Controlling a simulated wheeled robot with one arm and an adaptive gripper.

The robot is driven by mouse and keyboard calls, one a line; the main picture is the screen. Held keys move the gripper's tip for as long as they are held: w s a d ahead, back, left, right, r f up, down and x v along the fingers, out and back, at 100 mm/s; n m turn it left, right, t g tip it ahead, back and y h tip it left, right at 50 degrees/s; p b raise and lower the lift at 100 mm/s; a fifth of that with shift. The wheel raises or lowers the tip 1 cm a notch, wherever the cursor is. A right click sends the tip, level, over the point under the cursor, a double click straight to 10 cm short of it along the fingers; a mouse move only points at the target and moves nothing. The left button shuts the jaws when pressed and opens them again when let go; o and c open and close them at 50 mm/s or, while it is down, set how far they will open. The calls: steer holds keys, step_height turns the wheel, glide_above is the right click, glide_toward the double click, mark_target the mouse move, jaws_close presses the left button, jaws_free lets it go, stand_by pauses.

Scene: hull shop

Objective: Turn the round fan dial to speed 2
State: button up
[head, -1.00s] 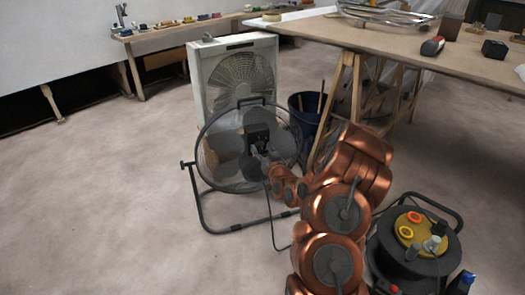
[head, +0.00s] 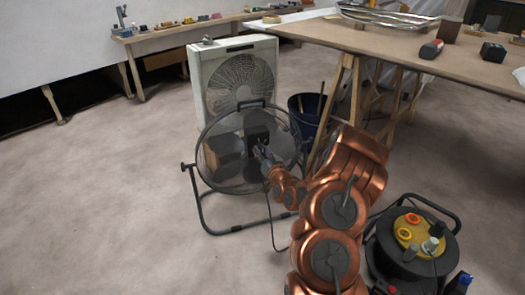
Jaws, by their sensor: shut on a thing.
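The round floor fan (head: 202,212) stands on a black tube frame on the floor, its dark motor housing (head: 256,133) facing me. My gripper (head: 263,153) is at the lower right of this housing, its fingers shut on the small fan dial. The dial itself is hidden by the fingers and too small to make out, so its setting cannot be read. My copper-coloured arm reaches in from the lower right.
A white box fan (head: 240,85) stands behind the round fan. A dark bucket (head: 304,122) and a wooden trestle table (head: 420,50) are to the right. A cable reel (head: 412,245) sits at lower right. The floor at left is clear.

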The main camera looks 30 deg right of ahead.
steer(key=m+p, duration=0.1)
steer(key=m, duration=0.1)
steer(key=shift+r+m, duration=0.1)
steer(key=shift+m, duration=0.3)
steer(key=m, duration=0.2)
steer(key=m+p, duration=0.1)
steer(key=m, duration=0.1)
steer(key=shift+f+m, duration=0.2)
steer(key=shift+m, duration=0.1)
steer(key=m+h+b, duration=0.1)
steer(key=m, duration=0.3)
steer(key=shift+f+m, duration=0.15)
steer(key=shift+m, duration=0.25)
steer(key=shift+m+b, duration=0.8)
steer(key=shift+m, duration=1.2)
steer(key=o, duration=1.1)
steer(key=shift+o, duration=0.2)
